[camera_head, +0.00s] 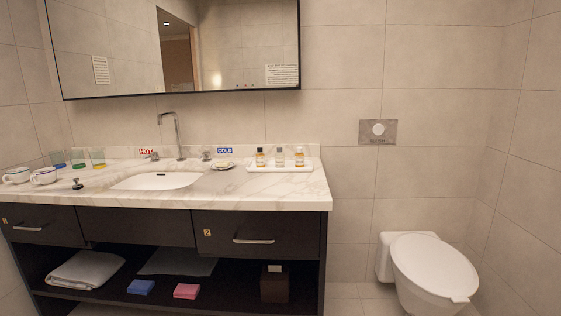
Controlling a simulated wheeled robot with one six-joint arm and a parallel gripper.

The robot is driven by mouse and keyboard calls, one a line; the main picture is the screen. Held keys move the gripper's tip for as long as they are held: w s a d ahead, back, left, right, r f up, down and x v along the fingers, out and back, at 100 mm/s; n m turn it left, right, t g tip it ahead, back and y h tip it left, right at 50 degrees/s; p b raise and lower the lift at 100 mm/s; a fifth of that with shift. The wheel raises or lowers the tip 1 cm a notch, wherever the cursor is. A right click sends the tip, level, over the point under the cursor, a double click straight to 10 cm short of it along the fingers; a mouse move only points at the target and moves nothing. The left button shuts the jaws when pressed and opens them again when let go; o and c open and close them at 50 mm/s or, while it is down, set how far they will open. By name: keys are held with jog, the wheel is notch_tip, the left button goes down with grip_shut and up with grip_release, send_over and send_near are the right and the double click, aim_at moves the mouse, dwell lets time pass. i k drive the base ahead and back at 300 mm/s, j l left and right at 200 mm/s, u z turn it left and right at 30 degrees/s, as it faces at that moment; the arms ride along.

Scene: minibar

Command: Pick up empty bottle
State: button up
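Three small bottles stand upright in a row on a white tray (252,168) at the right end of the marble counter. The left bottle (260,158) and the right bottle (299,157) hold amber liquid and have dark or pale labels and caps. The middle bottle (280,157) looks clear and grey, with no amber in it, so it appears empty. My gripper does not show in this view.
The marble counter (270,187) has a sink (157,181) with a tall faucet (179,135) left of the bottles. A soap dish (222,166) sits between. White cups and coloured glasses stand at the far left. A toilet (430,268) is at the right.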

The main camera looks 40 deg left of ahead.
aim_at(279, 155)
jog(key=i+j+u, duration=0.1)
jog(key=i+j, duration=1)
jog(key=i+j+u, duration=0.15)
jog(key=i+j, duration=0.85)
jog(key=i, duration=0.1)
